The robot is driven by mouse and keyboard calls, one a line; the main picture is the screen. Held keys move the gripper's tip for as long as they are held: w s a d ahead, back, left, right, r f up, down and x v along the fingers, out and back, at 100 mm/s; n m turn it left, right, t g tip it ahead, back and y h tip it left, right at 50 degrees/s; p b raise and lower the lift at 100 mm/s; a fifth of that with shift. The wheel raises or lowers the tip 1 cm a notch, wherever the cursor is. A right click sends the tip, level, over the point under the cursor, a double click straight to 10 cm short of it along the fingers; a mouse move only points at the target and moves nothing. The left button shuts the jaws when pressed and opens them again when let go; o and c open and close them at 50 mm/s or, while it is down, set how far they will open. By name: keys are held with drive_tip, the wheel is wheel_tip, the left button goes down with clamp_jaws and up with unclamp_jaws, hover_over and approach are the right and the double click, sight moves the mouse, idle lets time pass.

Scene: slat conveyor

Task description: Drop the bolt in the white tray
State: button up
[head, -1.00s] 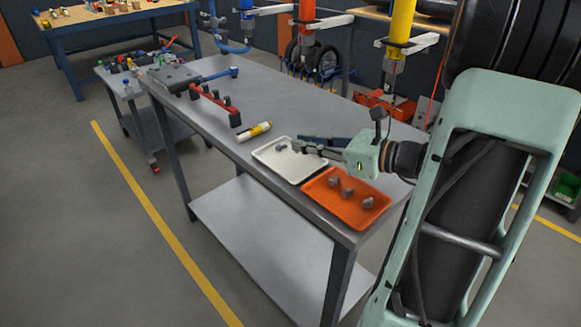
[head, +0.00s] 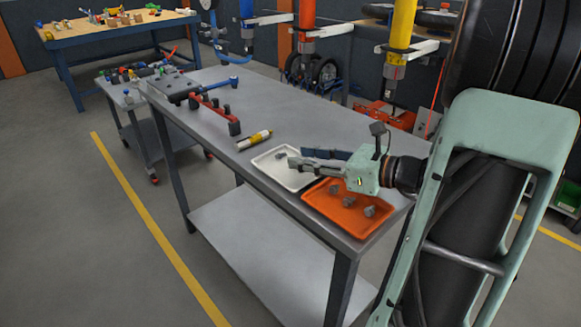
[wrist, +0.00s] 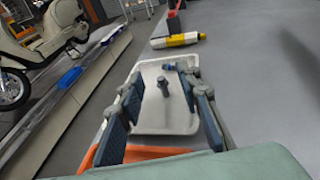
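The white tray (head: 264,167) lies on the grey bench and also shows in the wrist view (wrist: 150,122). A grey bolt (wrist: 163,86) is within the tray's outline, between my fingers but apart from both. In the head view the bolt (head: 280,155) appears in the tray, just beyond my fingertips. My gripper (head: 298,157) is over the tray from the right. Its two fingers are spread wide, with nothing clamped between them in the wrist view (wrist: 161,78). A small blue piece (wrist: 168,66) shows near the tray's far edge; I cannot tell what it is.
An orange tray (head: 322,212) with several grey bolts lies beside the white tray, under my wrist. A yellow and white cylinder (head: 253,140) lies beyond the white tray. A red bar with dark knobs (head: 214,113) is farther back. The bench middle is clear.

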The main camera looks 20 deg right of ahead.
drive_tip(key=v, duration=1.2)
drive_tip(key=shift+a+r, duration=0.1)
